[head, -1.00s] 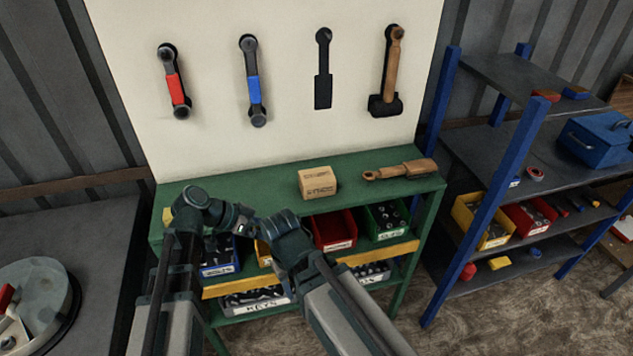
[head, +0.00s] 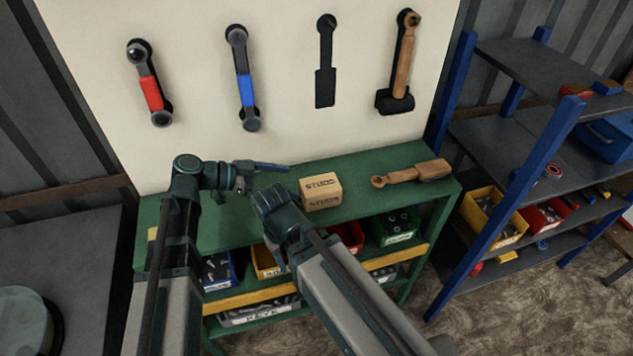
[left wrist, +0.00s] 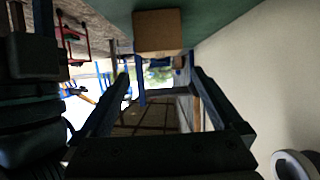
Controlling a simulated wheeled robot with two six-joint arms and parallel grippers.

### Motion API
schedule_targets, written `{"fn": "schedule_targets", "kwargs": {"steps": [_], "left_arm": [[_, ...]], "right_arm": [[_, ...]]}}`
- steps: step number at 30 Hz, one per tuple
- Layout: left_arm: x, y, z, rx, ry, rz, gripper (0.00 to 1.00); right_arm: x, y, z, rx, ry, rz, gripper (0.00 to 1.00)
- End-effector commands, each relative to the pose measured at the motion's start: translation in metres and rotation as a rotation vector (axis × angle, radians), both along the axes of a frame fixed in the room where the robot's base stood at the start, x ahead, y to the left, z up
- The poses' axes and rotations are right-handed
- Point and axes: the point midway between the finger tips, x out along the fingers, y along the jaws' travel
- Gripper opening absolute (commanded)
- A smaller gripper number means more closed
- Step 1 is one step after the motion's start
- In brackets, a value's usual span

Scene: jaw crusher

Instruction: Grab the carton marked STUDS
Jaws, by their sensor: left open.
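The STUDS carton (head: 320,192) is a small tan box with dark lettering, standing on the green bench top. My left gripper (head: 275,167) is open and empty, just left of the carton in the head view and apart from it. In the left wrist view the open jaws (left wrist: 160,80) have nothing between them. The carton (left wrist: 158,32) shows there at the top, beyond the fingertips and off to one side of the gap. My right arm comes in from the lower right and its near joint ends in front of the bench; no right fingertips show.
A wooden-handled tool (head: 412,173) lies on the green bench (head: 350,165) right of the carton. The pegboard (head: 290,100) with hanging tools rises behind. Bins of small parts fill the shelf below. A blue-framed rack (head: 535,175) stands to the right.

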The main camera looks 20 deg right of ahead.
Motion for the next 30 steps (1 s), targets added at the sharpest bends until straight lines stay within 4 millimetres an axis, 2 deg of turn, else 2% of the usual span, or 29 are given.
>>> {"fn": "schedule_targets", "kwargs": {"steps": [6,18,22,30], "left_arm": [[0.0,-0.007,-0.004,0.0,0.0,-0.002,1.0],[0.002,-0.069,-0.032,0.001,0.0,-0.003,1.0],[0.003,-0.078,-0.034,0.001,0.0,-0.001,1.0],[0.003,-0.082,-0.035,0.001,0.0,-0.001,1.0]], "right_arm": [[0.0,0.0,-0.004,0.0,0.0,0.0,0.5],[0.0,0.0,-0.031,0.0,0.0,0.0,0.5],[0.0,0.0,-0.034,0.0,0.0,0.0,0.5],[0.0,0.0,-0.035,0.0,0.0,0.0,0.5]]}}
